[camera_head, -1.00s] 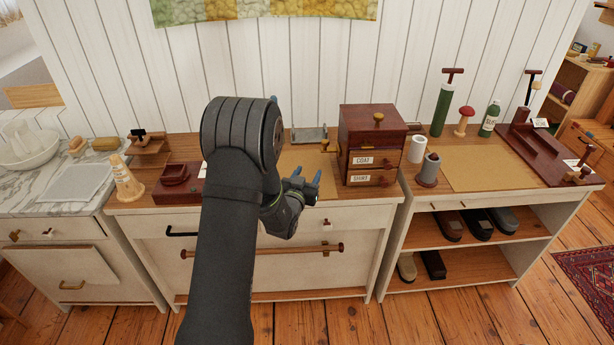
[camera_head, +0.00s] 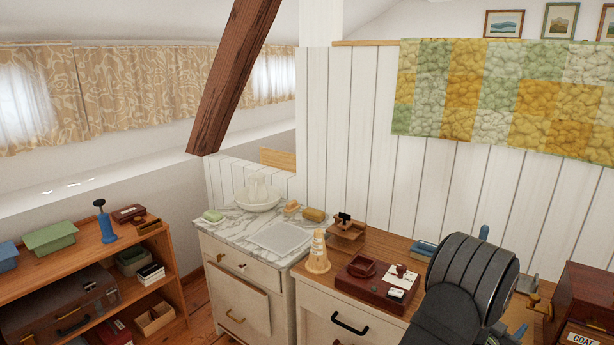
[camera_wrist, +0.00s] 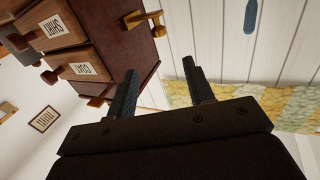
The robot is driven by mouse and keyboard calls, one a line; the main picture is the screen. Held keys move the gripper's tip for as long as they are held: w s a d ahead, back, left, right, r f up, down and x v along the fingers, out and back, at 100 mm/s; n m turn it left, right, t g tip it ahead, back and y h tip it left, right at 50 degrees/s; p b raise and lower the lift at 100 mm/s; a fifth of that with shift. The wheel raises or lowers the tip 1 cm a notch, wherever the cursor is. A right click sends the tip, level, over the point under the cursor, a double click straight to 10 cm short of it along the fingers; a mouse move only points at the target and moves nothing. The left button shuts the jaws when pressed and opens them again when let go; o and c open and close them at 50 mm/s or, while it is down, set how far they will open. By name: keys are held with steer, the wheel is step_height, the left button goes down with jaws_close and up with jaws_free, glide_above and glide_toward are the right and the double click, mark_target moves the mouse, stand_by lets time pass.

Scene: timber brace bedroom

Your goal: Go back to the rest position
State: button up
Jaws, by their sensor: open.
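My gripper (camera_wrist: 163,84) shows in the wrist view with its two dark fingers well apart and nothing held between them. The reddish-brown small drawer chest (camera_wrist: 105,40), with drawers labelled SHIRT and COAT, lies to the left of the fingers in that tilted view. White panelled wall and the patchwork hanging (camera_wrist: 240,112) lie beyond and to the right. In the head view my arm rises at the lower right over the wooden counter and mostly hides the gripper.
The drawer chest (camera_head: 590,295) stands right of my arm. On the counter left of it are a dark red tray (camera_head: 375,290), a cream cone-shaped item (camera_head: 318,253) and a wooden stand (camera_head: 346,232). A marble washstand (camera_head: 240,232) is farther left. A dark timber brace (camera_head: 236,75) slants overhead.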

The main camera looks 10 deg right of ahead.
steer(key=x, duration=1.4)
steer(key=v, duration=1.7)
steer(key=x, duration=1.7)
steer(key=shift+d, duration=0.1)
glide_toward(533, 300)
steer(key=s+d+v, duration=0.1)
steer(key=s+v, duration=0.1)
steer(key=v, duration=1)
steer(key=shift+w+d+y, duration=0.15)
steer(key=shift+w+y, duration=0.15)
steer(key=shift+w, duration=0.15)
steer(key=shift+o, duration=0.2)
